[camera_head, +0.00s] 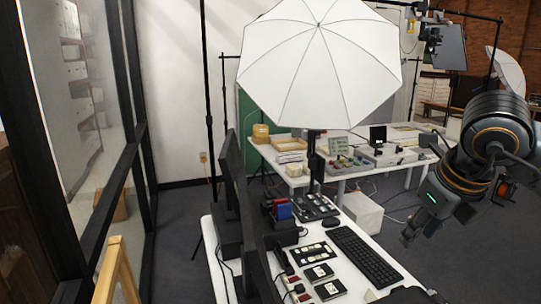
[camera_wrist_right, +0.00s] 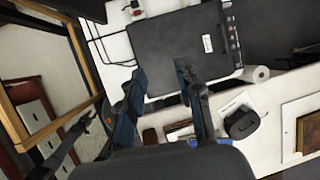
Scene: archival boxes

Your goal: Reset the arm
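My right arm comes in from the right in the head view, with its gripper (camera_head: 418,230) hanging down at the right, over the floor beside the near desk. In the right wrist view the two fingers of the right gripper (camera_wrist_right: 160,72) are spread apart. Nothing is held between them. Beyond the fingertips is a dark flat device (camera_wrist_right: 180,45) with a small white label, apart from the gripper. My left gripper is in neither view.
A near white desk (camera_head: 235,290) carries a keyboard (camera_head: 365,256), monitors and small devices. A white umbrella (camera_head: 320,55) stands behind it. A farther table (camera_head: 345,172) holds equipment. A glazed black frame (camera_head: 130,90) rises at the left. Grey floor (camera_head: 470,265) is clear at right.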

